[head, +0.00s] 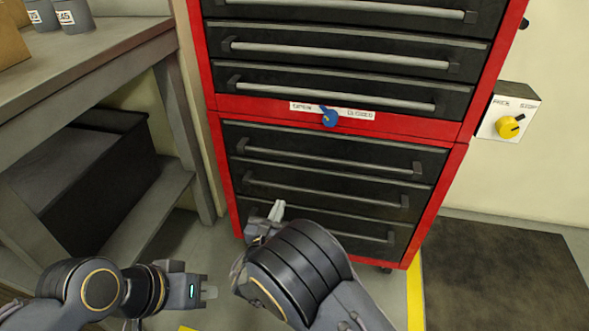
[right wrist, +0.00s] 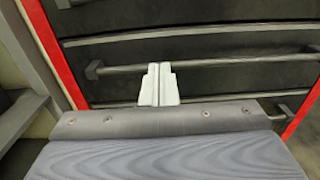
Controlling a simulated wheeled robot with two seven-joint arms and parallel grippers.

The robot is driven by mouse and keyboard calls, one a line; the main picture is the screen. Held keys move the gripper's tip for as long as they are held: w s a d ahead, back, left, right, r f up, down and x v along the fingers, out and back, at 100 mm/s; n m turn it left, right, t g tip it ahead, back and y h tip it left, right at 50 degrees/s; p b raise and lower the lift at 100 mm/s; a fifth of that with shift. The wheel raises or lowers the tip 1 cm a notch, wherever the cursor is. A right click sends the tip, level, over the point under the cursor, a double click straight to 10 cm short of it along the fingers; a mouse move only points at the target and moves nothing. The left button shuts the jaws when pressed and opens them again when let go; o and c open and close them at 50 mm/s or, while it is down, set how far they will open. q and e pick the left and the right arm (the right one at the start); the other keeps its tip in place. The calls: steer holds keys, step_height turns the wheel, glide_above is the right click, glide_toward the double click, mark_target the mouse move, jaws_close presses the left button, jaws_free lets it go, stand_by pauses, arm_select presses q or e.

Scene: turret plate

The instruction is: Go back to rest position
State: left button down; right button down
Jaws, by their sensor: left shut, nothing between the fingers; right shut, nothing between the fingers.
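My left gripper (head: 208,293) is low at the left of the head view, shut and empty, pointing right over the floor. My right gripper (head: 277,210) is shut and empty in front of the lower drawers of the red cabinet (head: 218,150). In the right wrist view its closed pale fingers (right wrist: 159,85) overlap a drawer handle (right wrist: 225,65) in the picture. I cannot tell whether they touch it. My right forearm hides part of the lowest drawers.
The cabinet has a blue knob (head: 329,117) on its middle band. A box with a yellow knob (head: 510,127) is on the wall at right. A workbench (head: 90,60) with cans (head: 75,16) stands at left, a black bin (head: 80,175) beneath. A dark mat (head: 500,275) lies right.

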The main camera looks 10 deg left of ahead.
steer(key=s+d+r+m+g+h, duration=0.1)
steer(key=d+r+m+g+h, duration=0.3)
steer(key=d, duration=0.6)
steer(key=s+d+m+g+h, duration=0.1)
steer(key=d+m+g, duration=0.2)
steer(key=d+m, duration=0.5)
steer(key=s+d+r+m+g+h, duration=0.1)
steer(key=d+r+m+g+h, duration=0.2)
steer(key=d, duration=0.8)
steer(key=s+d+m+g+y, duration=0.6)
steer(key=s+d+m, duration=0.4)
steer(key=s+m, duration=0.3)
steer(key=s+a+r+m+t+y+p, duration=0.1)
steer(key=s+a+r+m+t+y, duration=0.15)
steer(key=s+m, duration=0.3)
steer(key=s+a+r+m+t+y, duration=0.1)
steer(key=s+r+m+y, duration=0.25)
steer(key=s, duration=0.35)
step_height(320, 180, up, 30)
steer(key=p, duration=3.1)
steer(key=shift+r+p, duration=0.15)
steer(key=shift+p, duration=0.2)
